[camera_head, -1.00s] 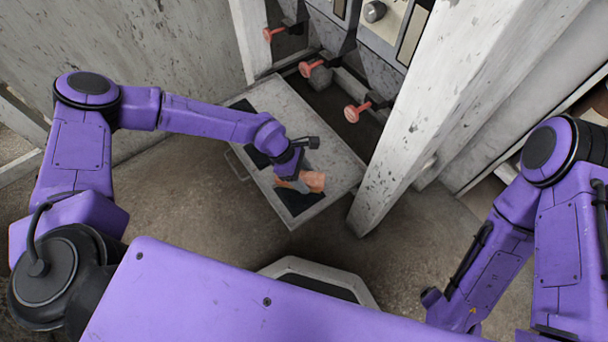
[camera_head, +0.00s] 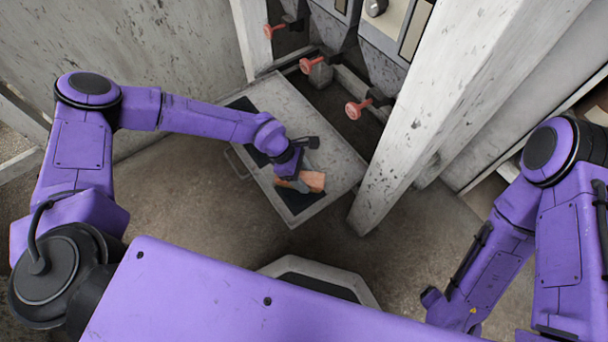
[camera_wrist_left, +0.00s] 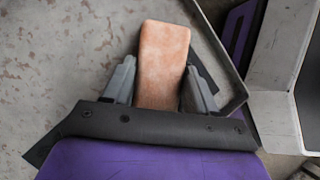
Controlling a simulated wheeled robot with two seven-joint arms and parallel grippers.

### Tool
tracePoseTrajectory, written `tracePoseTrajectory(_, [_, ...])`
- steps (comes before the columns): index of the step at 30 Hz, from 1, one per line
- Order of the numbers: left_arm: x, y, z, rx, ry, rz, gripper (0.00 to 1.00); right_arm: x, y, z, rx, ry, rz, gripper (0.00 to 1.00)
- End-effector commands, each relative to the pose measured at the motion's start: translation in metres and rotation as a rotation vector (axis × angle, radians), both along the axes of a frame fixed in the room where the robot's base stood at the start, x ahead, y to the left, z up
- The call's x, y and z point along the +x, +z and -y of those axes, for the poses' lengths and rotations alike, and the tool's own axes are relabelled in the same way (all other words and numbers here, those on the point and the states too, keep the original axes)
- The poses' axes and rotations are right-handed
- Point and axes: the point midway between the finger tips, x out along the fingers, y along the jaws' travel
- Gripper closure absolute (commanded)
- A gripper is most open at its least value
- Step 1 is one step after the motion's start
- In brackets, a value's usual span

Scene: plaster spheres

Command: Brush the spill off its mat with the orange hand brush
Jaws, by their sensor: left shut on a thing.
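The orange hand brush (camera_head: 313,181) is held in my left gripper (camera_head: 292,180) above the near part of a grey, worn table. It also shows in the left wrist view as a pale orange block (camera_wrist_left: 163,60) between the two grey fingers of the left gripper (camera_wrist_left: 162,85). A dark mat (camera_head: 300,202) lies under and around the brush, partly hidden by it and the gripper. I cannot make out the spill on the mat. Whether the bristles touch the mat is hidden. My right gripper is not in view.
The grey table (camera_head: 335,152) has a second dark patch (camera_head: 252,152) at its left, partly hidden by my arm. A pale post (camera_head: 430,110) stands close to its right edge. Several red knobs (camera_head: 311,66) stick out at the back. The table's middle is clear.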

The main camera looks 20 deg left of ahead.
Motion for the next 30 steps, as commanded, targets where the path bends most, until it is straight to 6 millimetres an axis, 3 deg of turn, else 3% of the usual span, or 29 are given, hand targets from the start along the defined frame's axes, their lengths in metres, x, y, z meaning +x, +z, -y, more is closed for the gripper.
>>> tracePoseTrajectory(11, [-0.002,0.001,-0.02,-0.001,0.002,0.0,0.92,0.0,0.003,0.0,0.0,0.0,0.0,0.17])
tracePoseTrajectory(17, [-0.002,-0.001,-0.02,-0.001,0.0,0.0,0.92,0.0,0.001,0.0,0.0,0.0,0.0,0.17])
tracePoseTrajectory(30, [0.0,0.001,0.003,0.0,0.0,0.0,0.92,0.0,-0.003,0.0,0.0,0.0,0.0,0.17])
